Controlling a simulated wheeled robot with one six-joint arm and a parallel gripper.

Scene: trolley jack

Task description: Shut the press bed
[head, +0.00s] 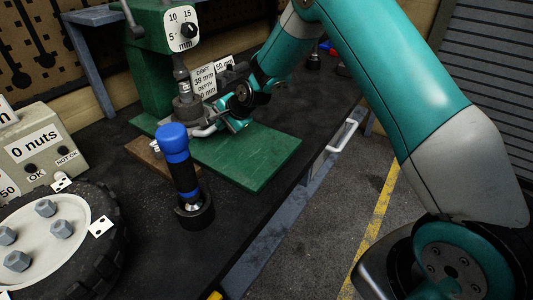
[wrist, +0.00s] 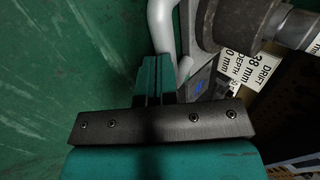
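The green press (head: 152,75) stands at the back of the bench, with a dial on its head and a spindle pointing down. Its flat green bed plate (head: 250,160) reaches forward over the bench. A pale grey curved handle (head: 203,131) sits beside the grey chuck-like part under the spindle; it also shows in the wrist view (wrist: 162,25). My gripper (head: 235,124) is low over the plate at this handle. In the wrist view its teal fingers (wrist: 155,72) are close together, with their tips at the handle. Whether they touch it is not clear.
A blue-and-black handled tool (head: 178,160) stands upright in a dark ring in front of the plate. A wheel with several nuts (head: 45,235) and a "0 nuts" box (head: 38,140) are at left. A drift and depth sign (head: 205,80) stands behind.

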